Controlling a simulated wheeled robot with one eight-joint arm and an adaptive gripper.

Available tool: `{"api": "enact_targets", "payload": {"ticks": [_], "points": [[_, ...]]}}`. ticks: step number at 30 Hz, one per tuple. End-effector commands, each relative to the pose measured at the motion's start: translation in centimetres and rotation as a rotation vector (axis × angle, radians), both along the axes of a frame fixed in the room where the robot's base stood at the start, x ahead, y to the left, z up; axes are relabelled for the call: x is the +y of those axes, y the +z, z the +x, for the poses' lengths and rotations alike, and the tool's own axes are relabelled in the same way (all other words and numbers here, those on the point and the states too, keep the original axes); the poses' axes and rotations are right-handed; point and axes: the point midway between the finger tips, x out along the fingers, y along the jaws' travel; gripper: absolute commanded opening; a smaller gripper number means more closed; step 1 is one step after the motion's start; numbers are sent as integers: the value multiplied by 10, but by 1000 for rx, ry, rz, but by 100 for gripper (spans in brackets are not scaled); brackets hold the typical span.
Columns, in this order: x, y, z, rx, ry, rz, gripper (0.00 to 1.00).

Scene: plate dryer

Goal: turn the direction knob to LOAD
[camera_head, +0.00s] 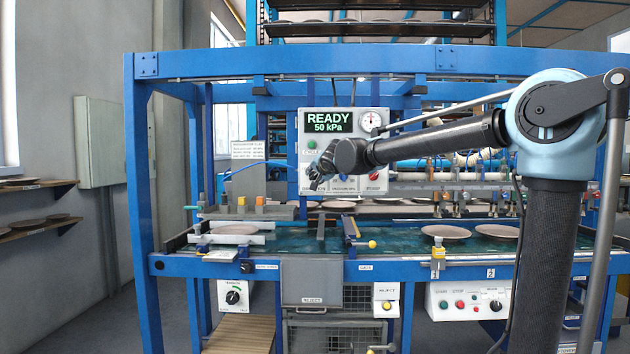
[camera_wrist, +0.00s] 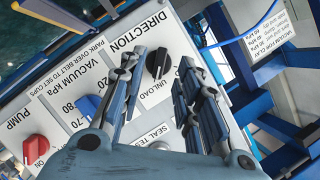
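The black direction knob (camera_wrist: 158,63) sits on the white control panel (camera_head: 348,120), under the word DIRECTION in the wrist view. An UNLOAD label shows beside it; I cannot see a LOAD label, and which way the knob points is hard to tell. My gripper (camera_wrist: 162,72) is open, its two fingers apart, with the knob showing between their tips. Whether either finger touches the knob is unclear. In the head view my gripper (camera_head: 314,183) is in front of the panel's lower left and hides the knob.
A blue vacuum knob (camera_wrist: 85,107) and a red pump knob (camera_wrist: 37,148) share the panel. Its display (camera_head: 330,122) reads READY, 50 kPa, next to a round gauge (camera_head: 372,121). A blue frame (camera_head: 300,64) surrounds the machine. Plates (camera_head: 446,232) lie on the belt below.

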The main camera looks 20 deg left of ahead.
Motion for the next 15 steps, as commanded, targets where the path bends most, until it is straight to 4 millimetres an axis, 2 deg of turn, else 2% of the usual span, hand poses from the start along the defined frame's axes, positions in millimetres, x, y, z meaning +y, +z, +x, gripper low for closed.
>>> {"api": "enact_targets", "payload": {"ticks": [6,15], "points": [[11,-7,22,0,-2,-1,31],[18,-11,32,1,-1,-1,31]]}}
